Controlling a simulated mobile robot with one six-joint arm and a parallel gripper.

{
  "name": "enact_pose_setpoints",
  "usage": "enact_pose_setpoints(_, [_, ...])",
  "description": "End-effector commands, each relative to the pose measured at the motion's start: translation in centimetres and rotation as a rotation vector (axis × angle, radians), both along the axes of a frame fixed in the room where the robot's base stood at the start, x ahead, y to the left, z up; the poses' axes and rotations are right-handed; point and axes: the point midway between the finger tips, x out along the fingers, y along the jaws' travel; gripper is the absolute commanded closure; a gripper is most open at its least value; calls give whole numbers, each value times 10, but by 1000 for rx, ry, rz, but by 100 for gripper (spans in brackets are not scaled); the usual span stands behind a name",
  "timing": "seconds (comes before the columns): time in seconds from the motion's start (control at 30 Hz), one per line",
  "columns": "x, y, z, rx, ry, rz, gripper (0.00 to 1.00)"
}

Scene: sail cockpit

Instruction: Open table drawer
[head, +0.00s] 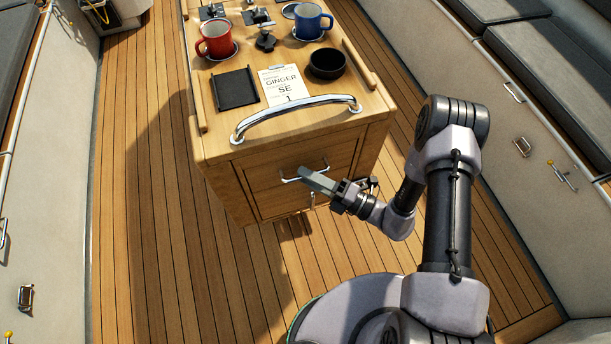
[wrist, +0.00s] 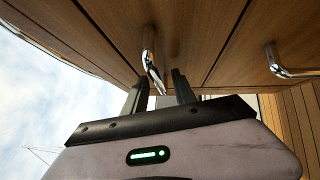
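The wooden table (head: 222,150) stands in the middle of the cockpit, with its drawer front (head: 262,176) facing me. The drawer looks closed, flush with the table's front. Its metal bar handle (head: 291,180) is partly hidden behind my gripper (head: 306,174) in the head view. In the wrist view, the handle (wrist: 149,45) reaches down between the two dark fingertips of my gripper (wrist: 158,85). The fingers stand apart with a gap on the handle's sides; I cannot tell whether either one touches it.
A second metal handle (wrist: 273,62) shows at the right in the wrist view. A curved grab rail (head: 297,108) crosses the table's front top edge. A red mug (head: 215,42), blue mug (head: 308,22), black bowl (head: 327,64) and card (head: 284,88) sit on top. Deck planks (head: 150,240) at left are clear.

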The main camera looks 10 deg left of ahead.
Motion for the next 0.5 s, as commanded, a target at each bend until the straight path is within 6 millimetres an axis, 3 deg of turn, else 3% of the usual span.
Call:
enact_pose_setpoints(0.37, [1,8,1,0,0,0,67])
enact_pose_setpoints(0.5, [1,8,1,0,0,1,93])
